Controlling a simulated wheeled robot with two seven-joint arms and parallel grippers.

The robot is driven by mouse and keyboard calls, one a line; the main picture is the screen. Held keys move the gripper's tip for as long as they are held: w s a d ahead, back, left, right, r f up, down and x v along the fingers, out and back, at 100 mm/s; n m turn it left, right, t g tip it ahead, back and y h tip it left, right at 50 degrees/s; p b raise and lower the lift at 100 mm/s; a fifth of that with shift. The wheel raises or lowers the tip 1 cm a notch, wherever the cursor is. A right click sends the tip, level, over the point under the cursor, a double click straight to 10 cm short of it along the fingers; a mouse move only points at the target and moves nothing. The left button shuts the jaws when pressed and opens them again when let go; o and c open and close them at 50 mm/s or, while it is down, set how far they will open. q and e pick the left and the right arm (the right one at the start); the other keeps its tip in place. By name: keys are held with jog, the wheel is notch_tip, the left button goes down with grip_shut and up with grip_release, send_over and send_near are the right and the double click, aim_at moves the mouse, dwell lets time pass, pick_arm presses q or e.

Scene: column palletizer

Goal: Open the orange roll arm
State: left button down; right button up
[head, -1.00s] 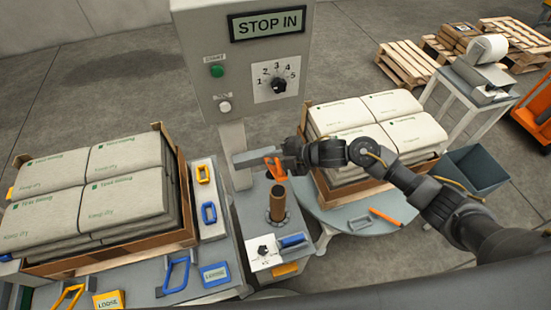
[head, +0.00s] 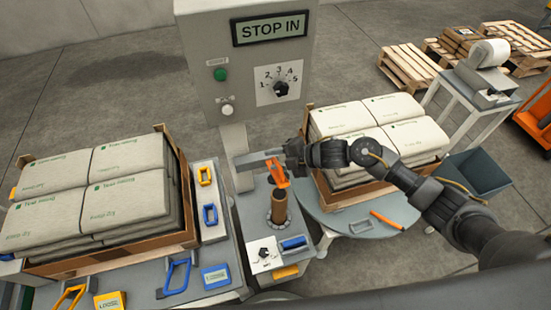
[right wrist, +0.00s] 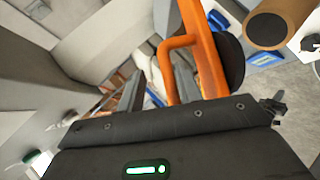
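The orange roll arm (head: 279,174) is at the top of a brown roll core (head: 278,207) on the grey machine, below the control box. In the right wrist view the orange arm (right wrist: 206,50) fills the upper middle, with a bent orange handle bar (right wrist: 165,68) on its left side. My right gripper (head: 268,160) reaches in from the right at the orange arm. In the wrist view its fingers (right wrist: 158,88) stand apart with the handle bar between them, and a gap shows beside the bar. Contact is unclear. My left gripper is not in view.
The control box (head: 245,60) reads STOP IN and stands behind the arm. A pallet of sacks (head: 95,200) is at left, another sack stack (head: 375,130) at right. An orange marker-like item (head: 386,220) lies on the round table (head: 345,222). A small dial panel (head: 264,254) sits in front.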

jog(key=b+v, duration=0.2)
jog(key=v, duration=0.8)
jog(key=shift+s+d+r+b, duration=0.15)
jog(key=shift+d+r+b, duration=0.05)
jog(key=shift+d+b, duration=0.1)
